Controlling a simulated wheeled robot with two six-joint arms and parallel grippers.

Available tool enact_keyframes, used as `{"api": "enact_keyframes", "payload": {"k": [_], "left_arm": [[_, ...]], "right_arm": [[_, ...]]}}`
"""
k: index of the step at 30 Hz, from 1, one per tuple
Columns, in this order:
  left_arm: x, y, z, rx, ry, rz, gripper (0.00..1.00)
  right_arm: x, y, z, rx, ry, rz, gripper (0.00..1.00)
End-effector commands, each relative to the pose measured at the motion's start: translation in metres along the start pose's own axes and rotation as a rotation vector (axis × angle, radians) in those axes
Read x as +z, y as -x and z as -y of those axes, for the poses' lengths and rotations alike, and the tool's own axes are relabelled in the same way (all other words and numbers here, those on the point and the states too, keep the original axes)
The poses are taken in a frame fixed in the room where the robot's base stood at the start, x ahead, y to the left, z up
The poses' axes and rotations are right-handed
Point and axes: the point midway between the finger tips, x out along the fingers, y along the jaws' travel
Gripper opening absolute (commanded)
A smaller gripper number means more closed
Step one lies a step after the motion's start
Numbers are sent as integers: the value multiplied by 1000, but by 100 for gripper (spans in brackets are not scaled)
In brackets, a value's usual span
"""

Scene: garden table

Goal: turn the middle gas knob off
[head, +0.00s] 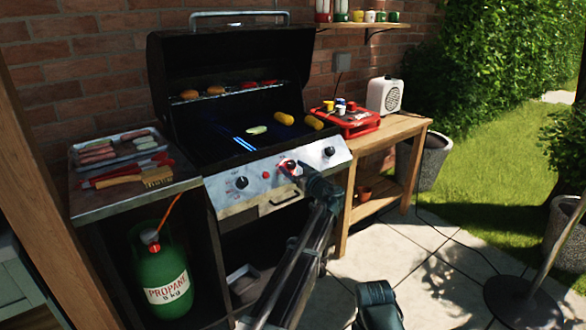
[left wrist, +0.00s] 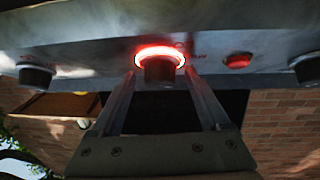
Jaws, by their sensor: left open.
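The middle gas knob (head: 290,165) is on the grill's silver front panel, partly hidden by my left gripper (head: 299,175) in the head view. In the left wrist view the dark middle knob (left wrist: 159,70) has a glowing red ring around its base. My left gripper (left wrist: 161,78) is open there, with one finger on each side of the knob. I cannot tell whether the fingers touch it. The knob's pointer cannot be made out. My right gripper is not in view.
The left knob (head: 241,183), a red button (head: 266,175) and the right knob (head: 329,152) share the panel. Blue flames (head: 244,144) show inside the open grill. A green propane bottle (head: 161,270) stands at lower left.

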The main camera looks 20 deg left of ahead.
Motion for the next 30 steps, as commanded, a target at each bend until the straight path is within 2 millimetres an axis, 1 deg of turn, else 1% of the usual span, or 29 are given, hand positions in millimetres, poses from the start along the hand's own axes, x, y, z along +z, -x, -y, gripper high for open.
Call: {"api": "enact_keyframes", "payload": {"k": [3,10,11,12,17,21,24,30], "left_arm": [[0,-4,0,0,0,0,79],[0,-4,0,0,0,0,79],[0,-4,0,0,0,0,77],[0,-4,0,0,0,0,70],[0,-4,0,0,0,0,41],[0,-4,0,0,0,0,16],[0,-4,0,0,0,0,0],[0,-3,1,7,-7,1,0]], "right_arm": [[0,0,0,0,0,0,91],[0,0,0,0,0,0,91],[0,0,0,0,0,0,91],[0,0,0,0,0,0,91],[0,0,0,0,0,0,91],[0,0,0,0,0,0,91],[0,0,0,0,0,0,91],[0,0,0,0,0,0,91]]}}
